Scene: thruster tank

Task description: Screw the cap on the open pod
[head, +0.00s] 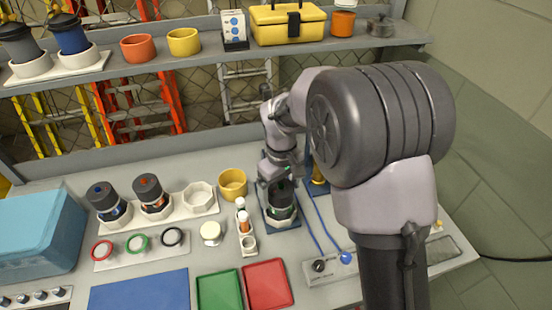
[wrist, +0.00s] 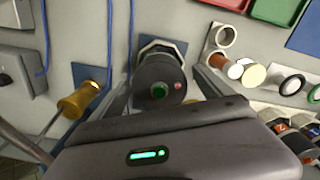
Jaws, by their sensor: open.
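A pod stands upright on a blue mat (head: 284,222) at the middle of the bench, its lower part in a pale holder (wrist: 160,48). A dark round cap with a green centre and a small red mark (wrist: 172,76) sits over the pod's top; whether it is threaded on or only resting, I cannot tell. In the head view this dark cap (head: 281,192) is partly hidden by my gripper (head: 279,178). My gripper is open, with one finger on each side of the cap in the wrist view (wrist: 162,98). Contact with it is unclear.
Two dark-topped pods (head: 108,201) (head: 152,194) stand in a white rack (head: 166,221) with an empty seat. A yellow cup (head: 232,184), small bottles (head: 243,222) and coloured rings (head: 138,243) are left of the mat. A gold-handled tool (wrist: 77,101) stands close on the other side.

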